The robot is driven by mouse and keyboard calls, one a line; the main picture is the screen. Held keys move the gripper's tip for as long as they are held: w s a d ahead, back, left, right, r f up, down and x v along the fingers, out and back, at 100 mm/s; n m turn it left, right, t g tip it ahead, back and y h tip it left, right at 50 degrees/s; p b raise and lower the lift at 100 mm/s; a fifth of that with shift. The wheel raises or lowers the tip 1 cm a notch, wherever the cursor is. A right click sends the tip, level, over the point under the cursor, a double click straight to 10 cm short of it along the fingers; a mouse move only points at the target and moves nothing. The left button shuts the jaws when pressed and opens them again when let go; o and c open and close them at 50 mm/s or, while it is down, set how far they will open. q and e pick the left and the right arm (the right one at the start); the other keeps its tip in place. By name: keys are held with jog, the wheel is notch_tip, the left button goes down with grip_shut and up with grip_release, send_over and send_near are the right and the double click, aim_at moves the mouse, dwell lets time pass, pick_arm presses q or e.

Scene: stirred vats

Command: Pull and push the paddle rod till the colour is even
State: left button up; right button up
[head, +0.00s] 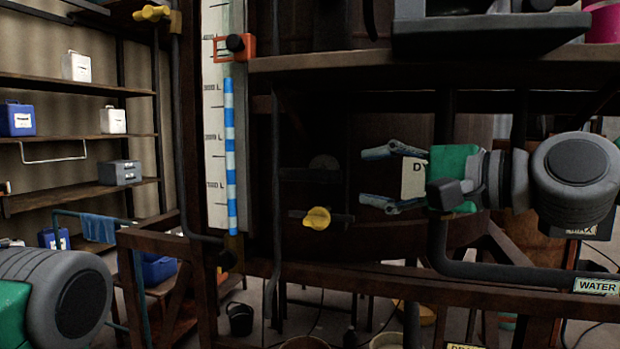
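A large dark brown vat (335,235) stands behind the frame in the middle. I cannot pick out the paddle rod for sure; a thin dark upright rod (275,190) runs beside the level gauge. The liquid and its colour are not in view. My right gripper (366,177) comes in from the right, in front of the vat. Its two blue-grey fingers point left and are spread apart with nothing between them. A white label (414,180) shows behind it. My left arm shows at the lower left; its gripper is out of view.
A white level scale (215,140) with a blue-and-white striped column (230,150) and an orange marker stands left of the vat. A yellow valve knob (317,219) sits left of my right gripper. A dark ledge (340,68) runs above; a rusty beam (400,283) crosses below.

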aim_at(311, 176)
jog(key=x, duration=0.3)
jog(key=p+x, duration=0.1)
jog(key=x, duration=0.7)
jog(key=shift+w+d+f, duration=0.15)
jog(key=shift+w+d, duration=0.05)
jog(key=shift+w, duration=0.2)
jog(key=shift+w+a, duration=0.15)
jog(key=shift+a, duration=0.45)
jog(key=shift+d, duration=0.35)
grip_shut()
